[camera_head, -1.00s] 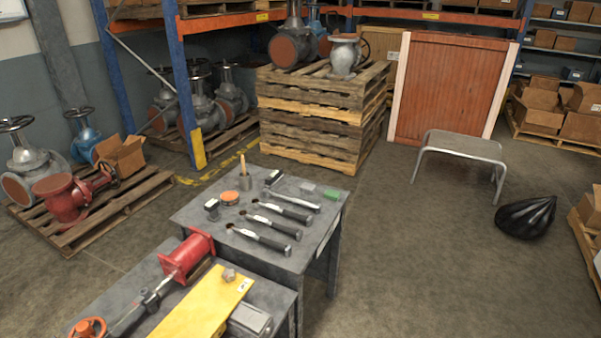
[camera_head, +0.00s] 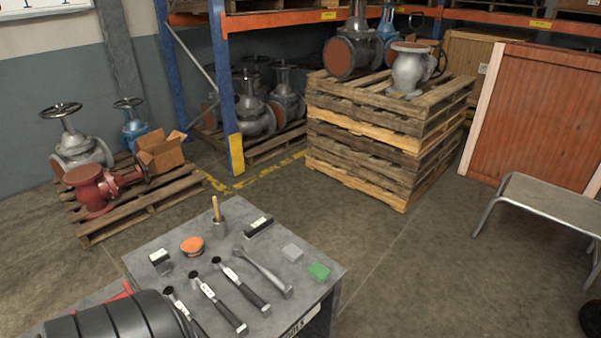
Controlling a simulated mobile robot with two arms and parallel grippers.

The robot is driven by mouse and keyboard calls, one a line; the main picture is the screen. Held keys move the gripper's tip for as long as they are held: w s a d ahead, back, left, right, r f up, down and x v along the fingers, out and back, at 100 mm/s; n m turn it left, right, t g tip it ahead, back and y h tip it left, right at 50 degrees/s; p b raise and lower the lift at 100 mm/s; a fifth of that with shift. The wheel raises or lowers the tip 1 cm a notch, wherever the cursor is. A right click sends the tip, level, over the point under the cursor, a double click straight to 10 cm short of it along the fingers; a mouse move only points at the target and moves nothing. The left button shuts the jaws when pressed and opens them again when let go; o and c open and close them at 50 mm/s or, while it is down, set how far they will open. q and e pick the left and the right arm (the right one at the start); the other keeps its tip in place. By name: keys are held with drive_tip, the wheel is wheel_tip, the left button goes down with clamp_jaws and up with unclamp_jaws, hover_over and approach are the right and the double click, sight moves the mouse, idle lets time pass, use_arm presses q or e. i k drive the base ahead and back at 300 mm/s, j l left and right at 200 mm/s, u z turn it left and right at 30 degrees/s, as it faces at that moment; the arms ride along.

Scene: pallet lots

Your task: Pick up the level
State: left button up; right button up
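A grey work table (camera_head: 150,290) is at the lower centre of the head view. A short black bar with a white label (camera_head: 258,228) lies at its far edge, beside a cup with a wooden-handled tool (camera_head: 218,225). This bar may be the level, but I cannot tell for certain. A large dark ribbed rounded part, likely of my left arm, comes in at the bottom left and covers the near left corner of the table. No gripper fingers are visible.
Stacked pallets (camera_head: 390,145) stand behind.

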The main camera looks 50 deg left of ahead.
sight(262, 224)
drive_tip(key=i+u, duration=0.3)
drive_tip(key=i+l+u, duration=0.3)
drive_tip(key=i, duration=0.15)
drive_tip(key=i+l+u, duration=0.15)
drive_tip(key=i+u, duration=0.2)
